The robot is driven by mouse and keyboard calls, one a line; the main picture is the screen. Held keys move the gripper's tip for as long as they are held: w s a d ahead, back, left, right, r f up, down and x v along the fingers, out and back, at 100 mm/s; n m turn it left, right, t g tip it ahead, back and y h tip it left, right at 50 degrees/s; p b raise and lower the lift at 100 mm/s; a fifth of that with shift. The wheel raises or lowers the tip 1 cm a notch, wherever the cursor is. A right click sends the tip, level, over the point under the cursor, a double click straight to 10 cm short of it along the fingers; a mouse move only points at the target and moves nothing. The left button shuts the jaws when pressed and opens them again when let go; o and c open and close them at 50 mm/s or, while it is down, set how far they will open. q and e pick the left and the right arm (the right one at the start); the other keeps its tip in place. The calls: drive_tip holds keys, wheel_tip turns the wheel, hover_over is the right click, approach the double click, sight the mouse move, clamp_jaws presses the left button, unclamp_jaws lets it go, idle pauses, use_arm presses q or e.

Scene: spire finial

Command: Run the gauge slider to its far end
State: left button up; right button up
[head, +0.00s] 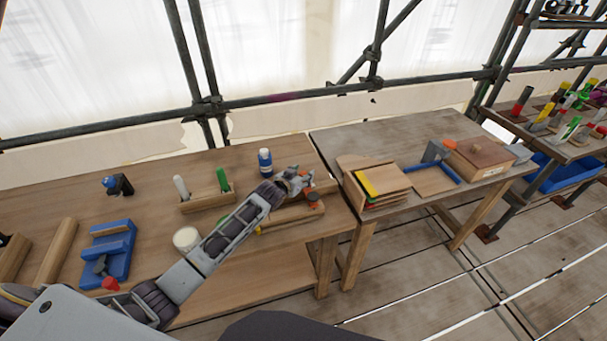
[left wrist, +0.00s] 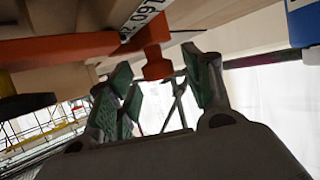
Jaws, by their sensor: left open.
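An orange block (left wrist: 155,48) with a short knob, which looks like the gauge slider, shows in the left wrist view. It is beside a pale strip with printed digits (left wrist: 146,14). My left gripper (left wrist: 165,78) is open, with the knob between its finger pads and a visible gap on the right side. I cannot tell whether the left pads touch it. In the head view my left gripper (head: 298,183) is over the right end of the left bench, beside a wooden piece with orange parts (head: 290,212). The gripper and arm partly hide this piece. My right gripper is not in view.
A blue bottle (head: 265,162) stands just behind the gripper. A wooden holder (head: 207,202) with white and green handles, a white round container (head: 187,239) and a blue fixture (head: 106,254) are farther left. A second table (head: 408,135) with boxes stands to the right.

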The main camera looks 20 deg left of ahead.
use_arm(q)
drive_tip(key=shift+x, duration=0.85)
clamp_jaws()
